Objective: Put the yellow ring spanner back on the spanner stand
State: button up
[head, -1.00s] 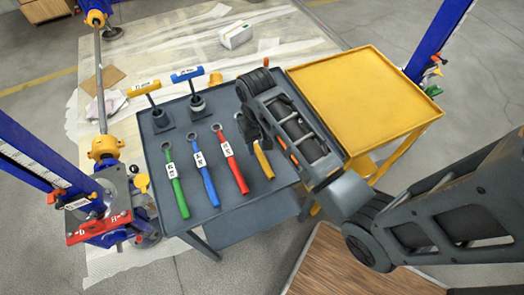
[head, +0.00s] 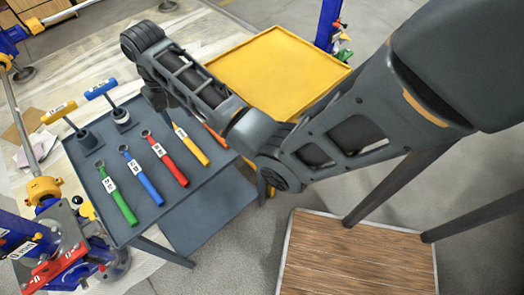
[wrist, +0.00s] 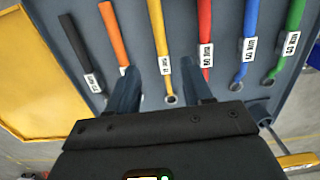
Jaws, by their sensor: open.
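The yellow ring spanner (head: 192,146) lies flat on the dark grey stand top (head: 150,205), in a row with other spanners. Its label and ring end show in the wrist view (wrist: 158,30). The ring end is partly close to my gripper in the head view. My gripper (head: 160,102) is open and empty above the stand. In the wrist view its two fingers (wrist: 160,68) are either side of the yellow spanner, apart from it; the exact height cannot be told.
Red (head: 166,160), blue (head: 142,175) and green (head: 118,194) spanners lie left of it, an orange one (head: 215,135) right; a black one (wrist: 78,45) shows in the wrist view. Two T-handled tools (head: 85,137) stand at the back left. A yellow tray table (head: 280,70) is empty.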

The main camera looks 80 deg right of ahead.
jog(key=s+a+f+t, duration=0.1)
jog(key=a+f, duration=0.1)
jog(key=s+a+f+n+t, duration=0.1)
jog(key=s+a+f, duration=0.1)
jog(key=a+f, duration=0.1)
jog(key=s+a+f+t, duration=0.1)
jog(key=s+a+f, duration=0.1)
jog(key=a+f, duration=0.1)
jog(key=shift+s+f+h, duration=0.15)
jog(key=shift+f+h, duration=0.1)
jog(key=shift+h, duration=0.15)
jog(key=s+a+f+n+t, duration=0.1)
jog(key=s+a+n+t, duration=0.1)
jog(key=s+a+t, duration=0.35)
jog(key=s+a+r+n+t, duration=0.1)
jog(key=s+a+r, duration=0.15)
jog(key=s, duration=0.35)
jog(key=s+a+r+t, duration=0.1)
jog(key=s+a+r, duration=0.1)
jog(key=s+r, duration=0.3)
jog(key=s+a+r+n+t, duration=0.1)
jog(key=s+r+t, duration=0.1)
jog(key=s+r, duration=0.3)
jog(key=s+r+n+t, duration=0.1)
jog(key=s+r+t, duration=0.2)
jog(key=r, duration=0.8)
jog(key=shift+s+a+r+n, duration=0.25)
jog(key=shift+s+a+n, duration=0.15)
jog(key=shift+s, duration=0.75)
